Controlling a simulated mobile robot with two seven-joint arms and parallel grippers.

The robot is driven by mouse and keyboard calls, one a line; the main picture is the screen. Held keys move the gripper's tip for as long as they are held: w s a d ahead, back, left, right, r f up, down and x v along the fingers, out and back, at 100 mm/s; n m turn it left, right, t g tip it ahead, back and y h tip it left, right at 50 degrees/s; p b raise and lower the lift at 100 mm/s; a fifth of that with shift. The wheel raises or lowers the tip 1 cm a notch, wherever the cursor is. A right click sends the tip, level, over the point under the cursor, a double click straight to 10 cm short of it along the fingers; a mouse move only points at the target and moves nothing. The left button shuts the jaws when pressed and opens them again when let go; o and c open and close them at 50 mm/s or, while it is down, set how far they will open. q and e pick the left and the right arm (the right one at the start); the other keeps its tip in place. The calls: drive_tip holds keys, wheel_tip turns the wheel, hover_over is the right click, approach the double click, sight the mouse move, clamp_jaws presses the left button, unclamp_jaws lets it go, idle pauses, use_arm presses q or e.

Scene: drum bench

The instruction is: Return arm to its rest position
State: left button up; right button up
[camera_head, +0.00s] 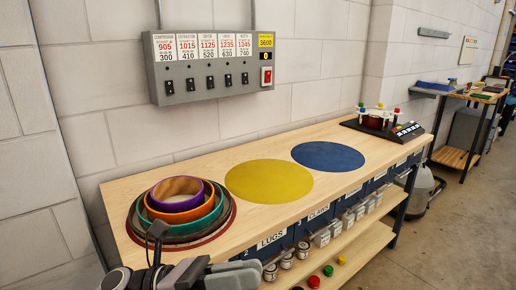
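My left gripper (190,272) shows at the bottom left, at the front edge of the bench, cut off by the lower picture edge. It is dark and grey, and I cannot tell whether its fingers are apart or together. Part of it overlaps the near side of a nested stack of rings, orange (180,216), purple and teal, on a dark round base with a red rim. I cannot tell whether it touches them. No held object shows. My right gripper is not in view.
The wooden bench top (240,158) has a yellow disc (268,181) and a blue disc (328,156), both bare. A black rack (378,122) stands at the far end. A grey switch panel (215,75) hangs on the wall. Labelled blue bins (272,243) and a lower shelf (345,262) are below.

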use_arm(q)
drive_tip(key=w+a+f+n+t+y, duration=0.1)
drive_tip(key=a+f+n+t+y, duration=0.35)
drive_tip(key=n, duration=0.65)
drive_tip(key=w+a+f+n+t+y, duration=0.25)
drive_tip(key=f+n+t, duration=0.35)
drive_tip(key=n, duration=0.5)
drive_tip(key=a+f+n+t+y, duration=0.4)
drive_tip(key=n+t, duration=0.3)
drive_tip(key=n, duration=0.4)
drive_tip(key=s+a+f+n+g+y, duration=0.3)
drive_tip(key=s+f+n, duration=0.3)
drive_tip(key=f, duration=0.3)
drive_tip(key=s+a+f+n+g+y+p, duration=0.1)
drive_tip(key=s+a+f+n+g+y, duration=0.2)
drive_tip(key=s+f+n, duration=0.4)
drive_tip(key=shift+s+a+f+g+y, duration=0.2)
drive_tip(key=shift+a+f+g+y, duration=0.25)
drive_tip(key=shift+f+y, duration=0.45)
